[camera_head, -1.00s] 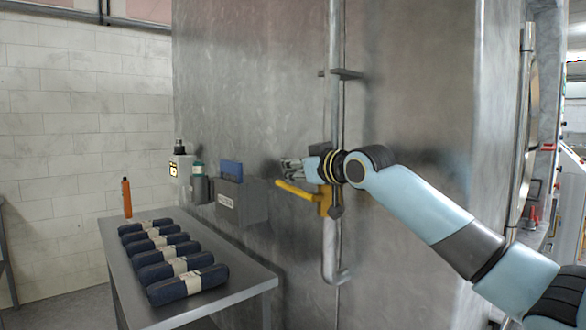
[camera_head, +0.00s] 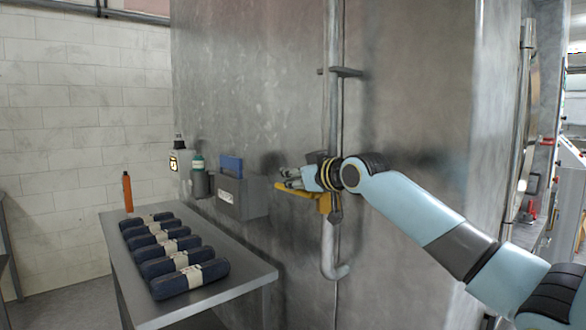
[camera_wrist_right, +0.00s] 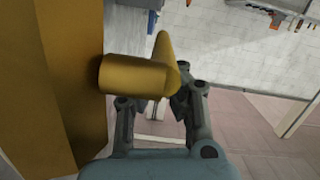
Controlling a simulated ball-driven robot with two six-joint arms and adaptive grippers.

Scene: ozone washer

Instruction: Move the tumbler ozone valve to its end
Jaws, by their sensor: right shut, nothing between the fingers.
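The yellow valve lever (camera_head: 309,197) sticks out to the left from its body on the vertical pipe (camera_head: 329,240) against the steel wall. It lies close to level, tilted slightly. My right gripper (camera_head: 288,179) is shut and empty, just above the lever and along it. In the right wrist view the thick yellow lever (camera_wrist_right: 135,75) crosses in front of the finger linkages of my gripper (camera_wrist_right: 158,98) and hides the fingertips. I cannot tell whether the fingers touch the lever. My left gripper is not in view.
A grey wall box (camera_head: 240,197) with a blue item is left of the lever. A table (camera_head: 235,284) at lower left bears several dark rolled bundles (camera_head: 190,279) and an orange bottle (camera_head: 127,192). A bracket (camera_head: 346,72) holds the pipe above. Space in front of the wall is open.

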